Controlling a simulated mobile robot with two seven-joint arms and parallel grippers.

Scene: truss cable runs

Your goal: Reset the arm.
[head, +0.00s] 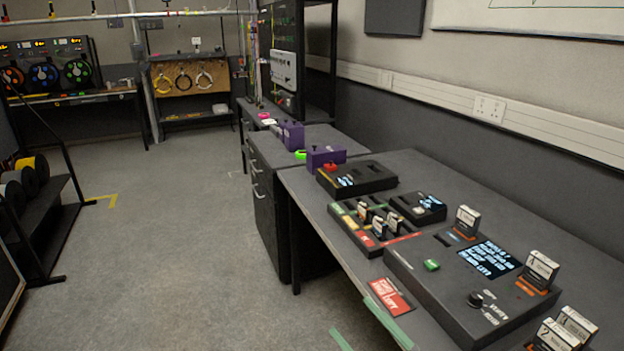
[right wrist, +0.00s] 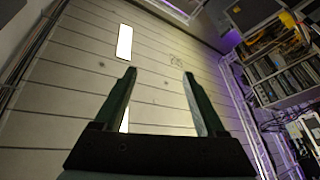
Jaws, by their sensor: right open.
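My right gripper (right wrist: 159,74) shows in the right wrist view. Its two dark green fingers stand wide apart with nothing between them. It points up towards a pale panelled ceiling (right wrist: 162,100) with bright light strips, away from any table top. I cannot make out either of my grippers or arms in the head view. My left gripper is in neither view.
A long grey workbench (head: 420,170) runs along the right wall. It holds a dark console (head: 455,283) with a screen, several labelled cartridges (head: 541,268), a parts tray (head: 350,230) and purple boxes (head: 293,135). The floor (head: 180,240) at centre left is clear. A spool rack (head: 45,235) stands left.

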